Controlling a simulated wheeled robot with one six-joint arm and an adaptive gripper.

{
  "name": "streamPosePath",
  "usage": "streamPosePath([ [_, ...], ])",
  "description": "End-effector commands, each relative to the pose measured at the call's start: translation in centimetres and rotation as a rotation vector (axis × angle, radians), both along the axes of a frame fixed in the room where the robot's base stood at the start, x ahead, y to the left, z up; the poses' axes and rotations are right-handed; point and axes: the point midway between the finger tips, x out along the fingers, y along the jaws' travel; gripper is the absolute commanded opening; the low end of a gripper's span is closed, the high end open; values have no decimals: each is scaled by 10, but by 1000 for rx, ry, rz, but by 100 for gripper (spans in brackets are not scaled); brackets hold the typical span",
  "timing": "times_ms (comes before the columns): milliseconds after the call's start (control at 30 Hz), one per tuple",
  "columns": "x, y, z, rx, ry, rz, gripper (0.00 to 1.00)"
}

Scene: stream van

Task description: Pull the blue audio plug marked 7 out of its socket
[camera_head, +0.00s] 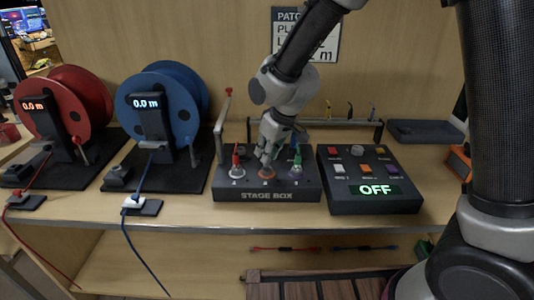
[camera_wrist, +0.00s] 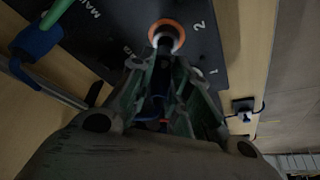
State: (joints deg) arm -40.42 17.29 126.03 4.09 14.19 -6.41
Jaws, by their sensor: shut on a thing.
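The stage box (camera_head: 266,196) stands on the counter with three ringed sockets. My gripper (camera_head: 266,158) points down over its middle socket, which has an orange ring (camera_head: 267,173). In the wrist view the gripper (camera_wrist: 163,64) is shut on a blue plug (camera_wrist: 155,108), mostly hidden between the fingers. A dark shaft runs from the fingers to the orange ring (camera_wrist: 180,33). I cannot tell how deep the plug sits, and its mark is not readable.
A red plug (camera_head: 236,157) stands in the left socket and a green-cabled plug (camera_head: 297,160) in the right one, close to my gripper. A control box reading OFF (camera_head: 374,189) is to the right. Red (camera_head: 75,100) and blue (camera_head: 190,95) reels stand left. A rail is behind.

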Motion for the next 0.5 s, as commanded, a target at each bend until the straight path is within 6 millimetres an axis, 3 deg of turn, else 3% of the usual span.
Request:
streamPosePath([
  [500,0,0,7,0,0,0,0],
])
